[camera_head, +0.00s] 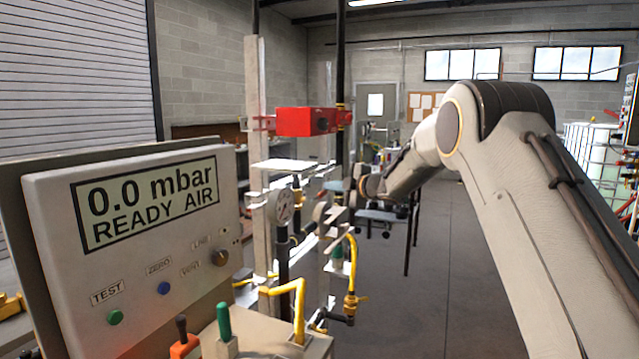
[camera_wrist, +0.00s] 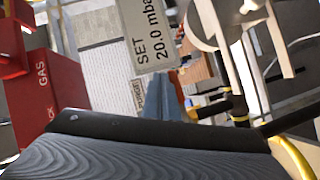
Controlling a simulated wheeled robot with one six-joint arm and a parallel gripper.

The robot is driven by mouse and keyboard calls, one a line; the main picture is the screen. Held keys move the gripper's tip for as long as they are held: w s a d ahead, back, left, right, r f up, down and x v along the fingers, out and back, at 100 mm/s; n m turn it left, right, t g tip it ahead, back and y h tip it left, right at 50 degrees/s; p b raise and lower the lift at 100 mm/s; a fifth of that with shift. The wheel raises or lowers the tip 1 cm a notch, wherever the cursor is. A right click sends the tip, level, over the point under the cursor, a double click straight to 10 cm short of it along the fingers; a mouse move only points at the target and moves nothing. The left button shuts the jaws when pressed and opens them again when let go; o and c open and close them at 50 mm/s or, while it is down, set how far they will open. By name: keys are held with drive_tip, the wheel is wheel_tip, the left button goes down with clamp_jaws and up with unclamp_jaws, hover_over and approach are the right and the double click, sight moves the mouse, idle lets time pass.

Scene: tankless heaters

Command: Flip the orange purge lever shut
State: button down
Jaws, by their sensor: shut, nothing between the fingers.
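An orange block (camera_head: 185,348) with a dark upright handle shows at the bottom edge of the head view, beside a green upright lever (camera_head: 224,322). The block is cut off by the frame, and I cannot tell whether it is the purge lever. No orange lever can be made out clearly in the wrist view. My gripper (camera_wrist: 165,125) fills the bottom of the wrist view as a dark ridged shape, shut and empty. In the head view my arm reaches toward the pipe stand, and the fingertips are hard to make out there among the fittings.
A grey test panel (camera_head: 140,245) reads 0.0 mbar, READY AIR. A red box (camera_head: 308,121) sits on the stand above a gauge (camera_head: 283,205) and yellow pipes (camera_head: 351,262). The wrist view shows a SET 20.0 mbar label (camera_wrist: 150,35). Open floor (camera_head: 440,285) lies right of the stand.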

drive_tip(key=s+d+r, duration=0.3)
drive_tip(key=d+r, duration=0.6)
drive_tip(key=shift+s, duration=0.35)
drive_tip(key=s+d+f+m+g+h, duration=0.1)
drive_tip(key=s+d+f+m+h, duration=0.4)
drive_tip(key=s+d+f+m, duration=0.35)
drive_tip(key=s+d+f+m+g+h, duration=0.1)
drive_tip(key=s+d+f+m+h, duration=0.5)
drive_tip(key=s+f, duration=0.5)
drive_tip(key=s+f+m+g, duration=0.2)
drive_tip(key=s+f+g, duration=0.1)
drive_tip(key=s, duration=0.8)
drive_tip(key=s+f+m+g, duration=0.2)
drive_tip(key=s+f+m, duration=0.1)
drive_tip(key=s, duration=0.8)
drive_tip(key=s+f+m+g, duration=0.3)
drive_tip(key=s+f, duration=0.2)
drive_tip(key=s, duration=0.6)
drive_tip(key=shift+a+g, duration=0.2)
drive_tip(key=shift+g, duration=0.1)
